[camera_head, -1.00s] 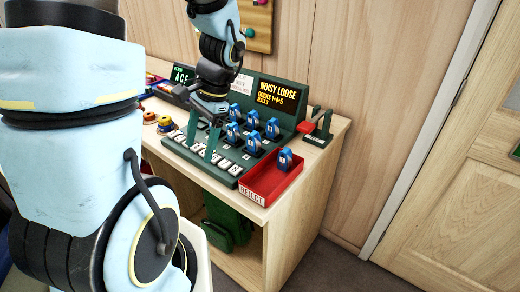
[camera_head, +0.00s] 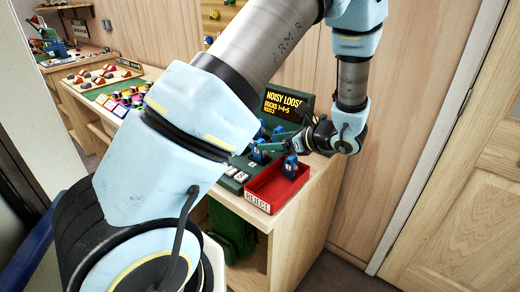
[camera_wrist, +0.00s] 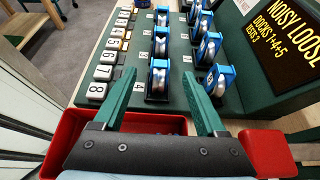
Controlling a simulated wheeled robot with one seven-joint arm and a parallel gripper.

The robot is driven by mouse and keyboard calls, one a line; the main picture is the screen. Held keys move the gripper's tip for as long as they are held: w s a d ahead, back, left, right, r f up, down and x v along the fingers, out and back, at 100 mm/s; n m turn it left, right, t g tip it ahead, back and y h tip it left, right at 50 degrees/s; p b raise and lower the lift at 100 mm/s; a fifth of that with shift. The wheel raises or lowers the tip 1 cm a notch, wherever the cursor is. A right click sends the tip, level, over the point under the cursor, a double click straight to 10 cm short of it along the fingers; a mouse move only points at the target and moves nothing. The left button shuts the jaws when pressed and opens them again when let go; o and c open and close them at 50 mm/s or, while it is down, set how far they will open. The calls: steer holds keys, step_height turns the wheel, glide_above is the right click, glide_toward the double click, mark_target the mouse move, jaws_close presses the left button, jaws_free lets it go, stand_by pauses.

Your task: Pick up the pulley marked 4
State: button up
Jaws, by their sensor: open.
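Several blue pulleys with pale wheels stand in two rows on a dark green board (camera_wrist: 120,62). In the wrist view, the nearest left-row pulley (camera_wrist: 158,78) lies ahead, between the lines of my fingers; a small label beside it appears to read 4. I cannot read a number on the pulley itself. The nearest right-row pulley (camera_wrist: 218,80) is just right of my right finger. My gripper (camera_wrist: 162,80) is open, its green fingers apart, with nothing visibly held. In the head view, my gripper (camera_head: 268,147) reaches left over the board, and my arm hides part of it.
A red REJECT tray (camera_head: 262,207) with one blue pulley (camera_head: 290,167) stands at the board's near end. A sign (camera_head: 284,105) reads NOISY LOOSE, docks 1-4-5. White numbered tiles (camera_wrist: 97,90) line the board's left side. A wooden wall stands behind.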

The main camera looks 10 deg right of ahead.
mark_target(260, 141)
steer(key=p+x, duration=0.2)
steer(key=x, duration=0.3)
steer(key=shift+r+p, duration=0.1)
steer(key=shift+p, duration=0.2)
steer(key=shift+w+a+f, duration=0.15)
steer(key=shift+w+f, duration=0.05)
steer(key=shift+f, duration=0.05)
jaws_close()
